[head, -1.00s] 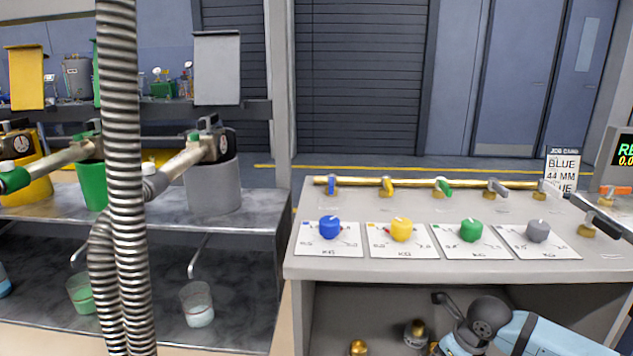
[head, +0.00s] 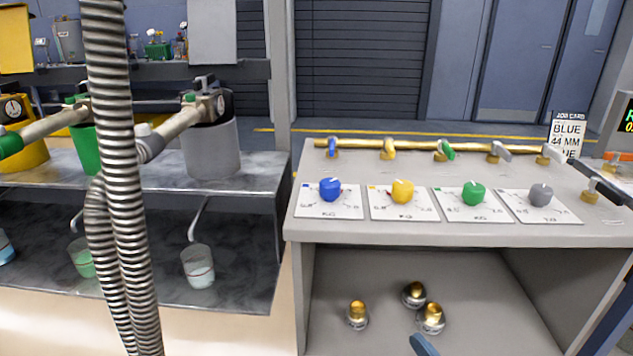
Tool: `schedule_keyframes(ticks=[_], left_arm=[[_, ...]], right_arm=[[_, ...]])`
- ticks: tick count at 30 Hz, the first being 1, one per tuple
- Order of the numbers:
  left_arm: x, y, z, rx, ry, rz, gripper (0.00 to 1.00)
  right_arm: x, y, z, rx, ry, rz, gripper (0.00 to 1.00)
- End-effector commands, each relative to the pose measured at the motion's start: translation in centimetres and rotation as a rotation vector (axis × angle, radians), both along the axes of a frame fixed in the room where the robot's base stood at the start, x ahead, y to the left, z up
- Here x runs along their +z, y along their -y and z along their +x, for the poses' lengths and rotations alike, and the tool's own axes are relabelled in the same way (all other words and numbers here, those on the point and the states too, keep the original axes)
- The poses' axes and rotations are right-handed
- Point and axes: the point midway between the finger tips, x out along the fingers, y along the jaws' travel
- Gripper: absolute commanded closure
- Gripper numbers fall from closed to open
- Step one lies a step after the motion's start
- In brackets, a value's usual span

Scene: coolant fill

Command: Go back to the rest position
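Neither of my grippers shows in the head view. A small blue piece at the bottom edge and a dark blue strip at the lower right look like parts of my own arm, but no fingers can be made out. The grey console (head: 400,232) has blue (head: 330,189), yellow (head: 402,191), green (head: 474,192) and grey (head: 540,194) knobs on white dial cards. A brass pipe (head: 410,146) with several coloured valve handles runs along its back.
Brass-topped fittings (head: 358,314) stand on the shelf under the console. At left, a grey rack (head: 262,168) bears grey (head: 212,150) and green (head: 88,140) containers, with cups (head: 198,266) below. A ribbed metal hose (head: 113,130) hangs in front. A display (head: 627,118) is at the right edge.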

Motion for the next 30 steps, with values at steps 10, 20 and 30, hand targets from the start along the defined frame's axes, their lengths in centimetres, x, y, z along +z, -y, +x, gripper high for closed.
schedule_keyframes(ticks=[10, 20, 30], left_arm=[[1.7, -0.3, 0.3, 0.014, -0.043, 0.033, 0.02], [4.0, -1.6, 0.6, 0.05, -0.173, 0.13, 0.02], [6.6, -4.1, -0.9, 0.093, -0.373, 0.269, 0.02]], right_arm=[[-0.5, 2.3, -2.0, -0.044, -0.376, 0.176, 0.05], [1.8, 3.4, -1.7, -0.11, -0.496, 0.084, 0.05], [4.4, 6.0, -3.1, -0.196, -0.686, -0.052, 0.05]])
